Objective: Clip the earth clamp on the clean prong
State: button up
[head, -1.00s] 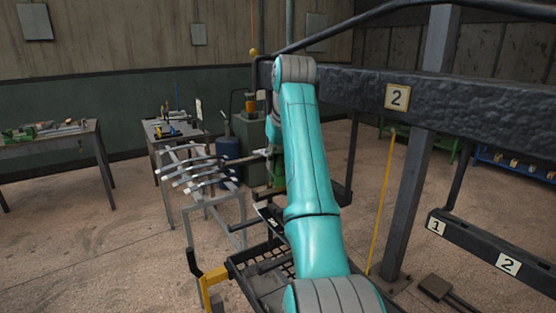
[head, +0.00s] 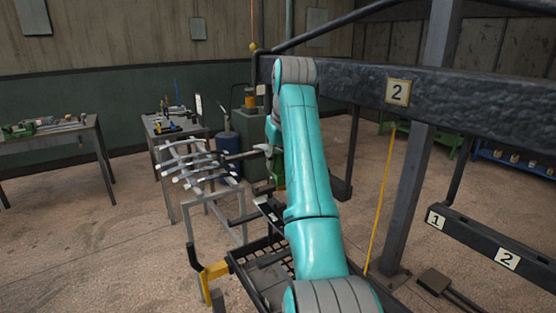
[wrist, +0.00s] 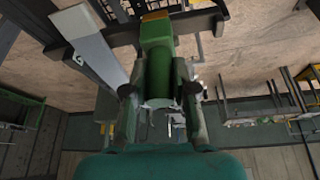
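A pale metal rack (head: 238,212) with several light prongs (head: 193,168) stands left of my arm in the head view. I cannot tell which prong is the clean one. A green body, seemingly the earth clamp (wrist: 157,45), sits between the dark fingers of my gripper (wrist: 161,92) in the wrist view. The fingers appear closed on its sides. In the head view, green and grey parts of it (head: 276,168) show just left of my arm, which hides most of the gripper. A pale flat bar (wrist: 88,42) lies left of the clamp in the wrist view.
A black beam (head: 470,105) marked 2 and a steel post (head: 415,190) stand right of my arm. A dark mesh tray (head: 250,262) with a yellow bracket (head: 212,272) is low in front. Workbenches (head: 60,136) stand at the left. Open floor lies at lower left.

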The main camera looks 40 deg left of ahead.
jog(key=o, duration=0.5)
notch_tip(320, 180, up, 10)
jog(key=shift+r, duration=0.1)
dwell(0.4)
